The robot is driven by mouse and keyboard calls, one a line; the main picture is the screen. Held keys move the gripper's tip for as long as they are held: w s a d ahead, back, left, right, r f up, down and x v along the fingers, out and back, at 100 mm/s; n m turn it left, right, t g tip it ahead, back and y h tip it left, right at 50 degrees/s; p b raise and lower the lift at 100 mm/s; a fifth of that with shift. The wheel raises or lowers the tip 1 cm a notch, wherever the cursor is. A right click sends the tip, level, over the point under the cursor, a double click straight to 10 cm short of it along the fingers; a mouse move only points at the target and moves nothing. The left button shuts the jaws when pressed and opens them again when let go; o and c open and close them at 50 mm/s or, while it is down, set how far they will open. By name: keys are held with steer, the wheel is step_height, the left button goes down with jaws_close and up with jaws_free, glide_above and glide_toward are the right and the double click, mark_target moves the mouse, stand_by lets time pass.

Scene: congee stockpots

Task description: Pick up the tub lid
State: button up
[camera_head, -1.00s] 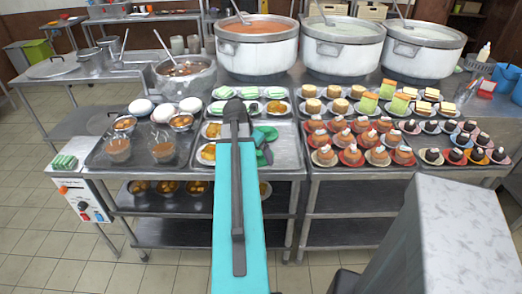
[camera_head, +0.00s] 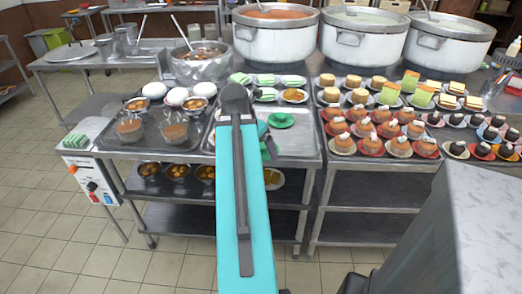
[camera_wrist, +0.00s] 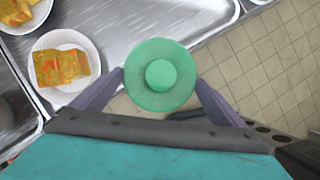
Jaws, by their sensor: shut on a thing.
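The tub lid (camera_wrist: 162,75) is a round green disc with a raised knob at its middle. In the wrist view it sits between the two fingers of my gripper (camera_wrist: 159,82), which is shut on its edges. In the head view the green lid (camera_head: 281,120) shows just right of my arm, over the bare part of the metal tray (camera_head: 300,142). I cannot tell how high it is above the tray. My arm hides part of the tray and most of the gripper in the head view.
An orange cake on a white plate (camera_wrist: 66,62) lies close to the left finger. Several plated desserts (camera_head: 385,130) fill the trays on the right. Large pots (camera_head: 272,38) stand behind. Bowls (camera_head: 130,128) are on the left tray. Floor shows past the table's front edge.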

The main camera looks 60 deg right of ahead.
steer(key=shift+w+a+f+b, duration=0.15)
steer(key=shift+a+b, duration=0.75)
steer(key=shift+b, duration=1.05)
steer(key=shift+w+a+r+b, duration=0.1)
steer(key=shift+a+r+b, duration=0.15)
steer(key=shift+a+b, duration=0.35)
steer(key=shift+d, duration=0.1)
steer(key=w+a+f+n+t, duration=0.1)
steer(key=w+a+f+n, duration=0.15)
steer(key=w+a, duration=0.9)
steer(key=w+a+f+n+t, duration=0.1)
steer(key=w+a+f+n, duration=0.15)
steer(key=w+a, duration=0.85)
steer(key=w+a+f+m+g, duration=0.1)
steer(key=w+a+m, duration=0.2)
steer(key=a, duration=0.6)
steer(key=w+a+f+m+g, duration=0.1)
steer(key=w+a+f+m, duration=0.1)
steer(key=w+a, duration=0.5)
steer(key=w+a+f+m+g, duration=0.1)
steer(key=w+a+m, duration=0.2)
steer(key=w+a, duration=0.3)
steer(key=shift+a+f+m+y, duration=0.15)
steer(key=shift+a+m+y, duration=0.25)
steer(key=shift+a, duration=2.35)
